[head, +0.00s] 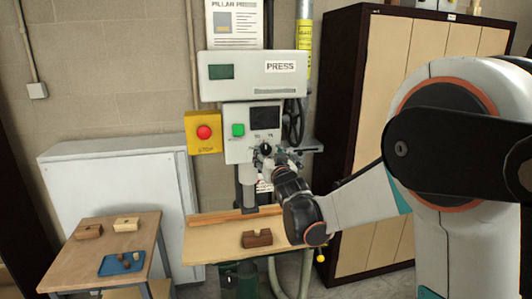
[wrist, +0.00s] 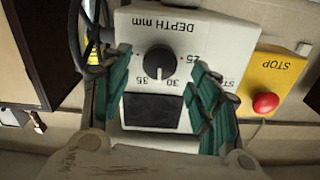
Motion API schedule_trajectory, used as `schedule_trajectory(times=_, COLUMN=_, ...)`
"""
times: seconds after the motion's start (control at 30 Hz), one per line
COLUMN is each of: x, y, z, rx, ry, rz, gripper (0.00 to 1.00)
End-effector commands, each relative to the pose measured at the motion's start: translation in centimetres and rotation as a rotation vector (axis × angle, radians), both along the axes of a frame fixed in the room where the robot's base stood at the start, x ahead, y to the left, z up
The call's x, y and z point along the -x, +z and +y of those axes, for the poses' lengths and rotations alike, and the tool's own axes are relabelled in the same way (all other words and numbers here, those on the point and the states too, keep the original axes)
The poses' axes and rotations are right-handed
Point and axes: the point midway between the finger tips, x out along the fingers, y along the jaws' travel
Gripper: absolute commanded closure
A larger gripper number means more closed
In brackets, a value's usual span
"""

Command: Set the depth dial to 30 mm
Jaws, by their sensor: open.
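The depth dial (wrist: 159,61) is a round black knob on the pale press panel (wrist: 215,35), seen upside down in the wrist view below the "DEPTH mm" lettering. Numbers stand around its lower and right side, 25 to the right. A pale mark on the knob points roughly down in that picture; its exact reading is too small to tell. In the head view the dial (head: 265,147) is partly covered by my gripper (head: 277,156). My gripper (wrist: 160,64) is open, its green fingers on either side of the dial and apart from it.
A dark display (wrist: 152,110) is beside the dial. A red stop button (head: 204,132) on a yellow box and a green button (head: 238,130) are close by. A black handwheel (head: 293,120) stands at the press's right. A brown block (head: 257,238) lies on the press table (head: 215,250).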

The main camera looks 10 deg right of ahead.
Motion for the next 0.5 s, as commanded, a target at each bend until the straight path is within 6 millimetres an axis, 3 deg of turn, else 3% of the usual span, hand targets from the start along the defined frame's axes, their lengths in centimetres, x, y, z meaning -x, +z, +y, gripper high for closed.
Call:
schedule_trajectory(times=0.2, x=-2.5, y=0.0, z=0.0, rx=-0.001, ry=0.000, rz=0.000, gripper=0.44)
schedule_trajectory(times=0.5, x=-3.2, y=0.0, z=0.0, rx=0.000, ry=0.000, rz=0.000, gripper=0.44)
